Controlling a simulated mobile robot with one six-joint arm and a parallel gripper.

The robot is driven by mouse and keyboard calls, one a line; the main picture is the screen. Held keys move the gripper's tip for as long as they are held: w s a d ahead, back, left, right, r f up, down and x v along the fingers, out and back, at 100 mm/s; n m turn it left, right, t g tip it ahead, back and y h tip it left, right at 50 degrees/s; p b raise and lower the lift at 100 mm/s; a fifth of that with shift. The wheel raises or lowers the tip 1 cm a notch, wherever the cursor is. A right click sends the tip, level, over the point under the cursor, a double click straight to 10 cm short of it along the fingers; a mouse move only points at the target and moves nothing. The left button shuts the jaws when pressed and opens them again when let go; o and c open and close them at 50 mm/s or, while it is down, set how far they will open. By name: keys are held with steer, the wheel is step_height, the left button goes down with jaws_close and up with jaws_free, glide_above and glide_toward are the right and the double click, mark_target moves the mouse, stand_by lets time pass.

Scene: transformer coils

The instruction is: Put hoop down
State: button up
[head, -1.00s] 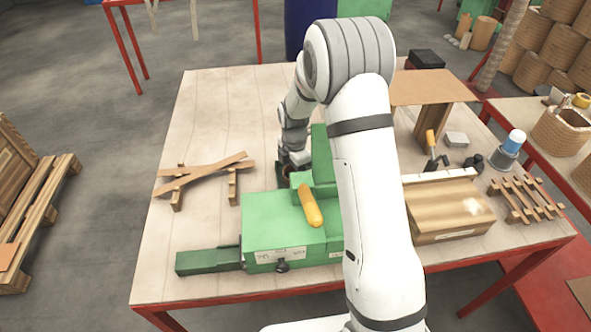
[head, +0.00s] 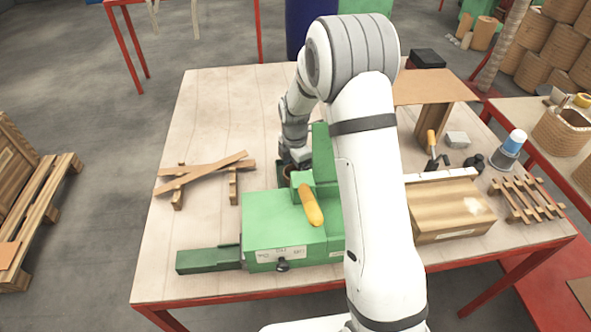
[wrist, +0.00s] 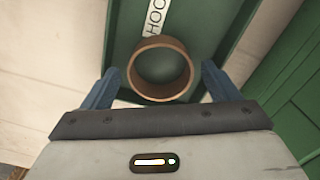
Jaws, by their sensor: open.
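The hoop is a copper-brown ring (wrist: 160,69) in the wrist view. It appears to rest on a dark green surface (wrist: 203,20) with a white label reading "HOO" beside it. My gripper (wrist: 158,85) is open, with one blue finger on each side of the hoop and a visible gap to each. My arm hides much of that spot.
The green machine has a yellow handle (head: 310,205) close to my wrist. Crossed wooden strips (head: 205,173) lie to the left. A wooden box (head: 445,215) and a slatted rack (head: 525,200) stand to the right. The table's far left is clear.

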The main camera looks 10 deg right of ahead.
step_height(320, 180, up, 11)
stand_by(0.3)
stand_by(0.4)
